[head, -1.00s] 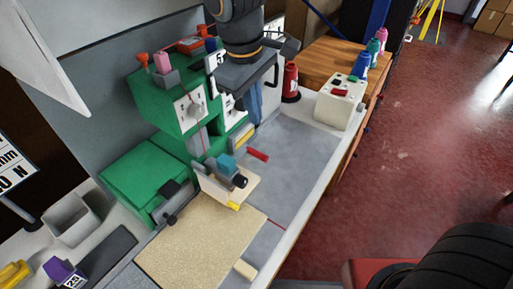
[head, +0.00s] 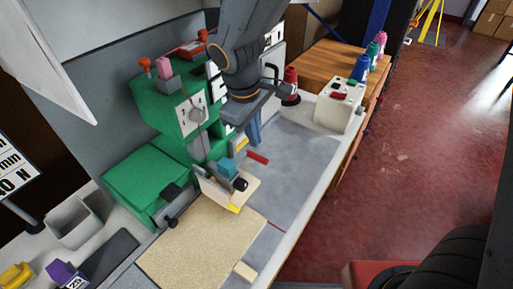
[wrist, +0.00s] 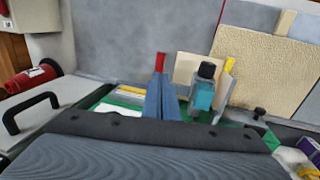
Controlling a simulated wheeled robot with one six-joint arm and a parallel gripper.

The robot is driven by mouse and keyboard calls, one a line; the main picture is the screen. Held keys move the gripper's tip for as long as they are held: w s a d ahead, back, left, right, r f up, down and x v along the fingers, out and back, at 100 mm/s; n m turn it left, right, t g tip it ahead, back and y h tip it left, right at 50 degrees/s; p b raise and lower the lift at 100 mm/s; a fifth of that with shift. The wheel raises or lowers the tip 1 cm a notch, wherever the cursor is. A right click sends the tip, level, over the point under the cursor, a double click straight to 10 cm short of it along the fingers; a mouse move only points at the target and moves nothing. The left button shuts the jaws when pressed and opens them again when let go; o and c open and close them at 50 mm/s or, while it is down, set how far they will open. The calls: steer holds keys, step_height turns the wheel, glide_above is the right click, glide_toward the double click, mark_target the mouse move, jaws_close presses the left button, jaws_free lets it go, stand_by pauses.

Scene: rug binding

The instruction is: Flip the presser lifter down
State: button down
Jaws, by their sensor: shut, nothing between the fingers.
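A short red-ended lever, which I take as the presser lifter (head: 257,158), sticks out from the green sewing machine (head: 182,107) above the grey table. It also shows in the wrist view (wrist: 160,62), just past my fingertips. My gripper (head: 254,141) has its blue fingers together and empty, pointing down close beside the red lever. In the wrist view my gripper (wrist: 161,80) overlaps the lever's lower part, so I cannot tell whether they touch. A teal block with a black knob (head: 233,172) sits on a beige plate in front of the machine.
A tan rug piece (head: 190,245) lies on the table in front. A white control box (head: 338,105) and a red thread cone (head: 290,85) stand behind to the right. The grey tabletop (head: 290,170) right of the lever is clear.

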steer(key=shift+w+d+f+p, duration=0.1)
steer(key=shift+w+f+p, duration=0.1)
steer(key=shift+f, duration=0.8)
steer(key=shift+w+d+f+p, duration=0.1)
steer(key=shift+w+f, duration=0.05)
steer(key=shift+f, duration=0.9)
steer(key=shift+w+d+f+p, duration=0.1)
steer(key=shift+w+f+p, duration=0.1)
steer(key=shift+f, duration=0.8)
step_height(320, 180, down, 3)
steer(key=shift+r+b, duration=0.1)
steer(key=shift+b, duration=1)
steer(key=shift+s, duration=0.15)
steer(key=shift+d, duration=0.1)
steer(key=shift+r+p, duration=0.45)
steer(key=shift+p, duration=0.1)
step_height(320, 180, up, 13)
steer(key=p, duration=0.1)
glide_above(257, 158)
steer(key=s+a, duration=0.1)
steer(key=s, duration=0.2)
steer(key=shift+w+a+r, duration=0.15)
steer(key=shift+w+a, duration=0.05)
